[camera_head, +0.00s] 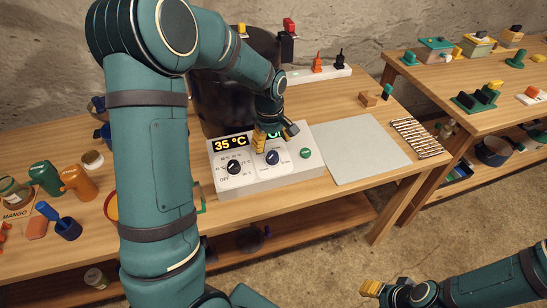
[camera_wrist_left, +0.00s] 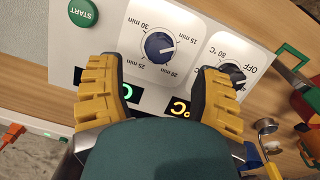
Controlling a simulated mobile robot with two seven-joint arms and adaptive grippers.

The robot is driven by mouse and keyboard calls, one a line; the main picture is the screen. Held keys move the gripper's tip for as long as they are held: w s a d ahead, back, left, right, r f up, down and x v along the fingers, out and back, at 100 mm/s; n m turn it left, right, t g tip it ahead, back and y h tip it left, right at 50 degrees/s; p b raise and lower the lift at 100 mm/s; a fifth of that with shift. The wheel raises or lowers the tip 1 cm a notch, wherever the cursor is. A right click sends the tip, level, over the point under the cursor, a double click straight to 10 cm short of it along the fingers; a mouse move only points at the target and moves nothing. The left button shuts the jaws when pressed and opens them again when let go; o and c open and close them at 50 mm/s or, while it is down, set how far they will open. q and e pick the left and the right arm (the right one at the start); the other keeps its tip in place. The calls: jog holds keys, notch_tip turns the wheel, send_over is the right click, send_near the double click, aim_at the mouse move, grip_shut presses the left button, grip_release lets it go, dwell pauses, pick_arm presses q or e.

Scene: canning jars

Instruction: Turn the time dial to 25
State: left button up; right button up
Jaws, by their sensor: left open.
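The time dial (camera_wrist_left: 160,47) is a round dark-blue knob on the white control panel (camera_head: 302,171), with marks from 15 to 30 min around it in the wrist view. Its white pointer line looks turned toward the 15–20 min side there, but the exact setting is hard to read. In the head view the dial (camera_head: 272,157) sits just below my left gripper (camera_head: 272,140). In the wrist view my left gripper (camera_wrist_left: 160,68) is open and empty, its yellow fingers spread to either side of the dial, with no visible contact. My right gripper (camera_head: 372,287) is at the lower right, away from the panel; its opening is unclear.
The temperature dial (camera_head: 233,167) stands left of the time dial, under a display (camera_head: 230,143) reading 35 °C. A green START button (camera_head: 305,153) is on the right. A dark pot (camera_head: 222,105) stands behind the panel. A pale mat (camera_head: 360,150) and wire rack (camera_head: 417,137) lie to the right.

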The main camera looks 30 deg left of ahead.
aim_at(273, 155)
pick_arm(q)
notch_tip(273, 155, down, 6)
jog(key=shift+w+d+f+b, duration=0.1)
jog(key=shift+w+f+b, duration=0.1)
jog(key=shift+b, duration=0.3)
jog(key=shift+s, duration=0.1)
grip_shut()
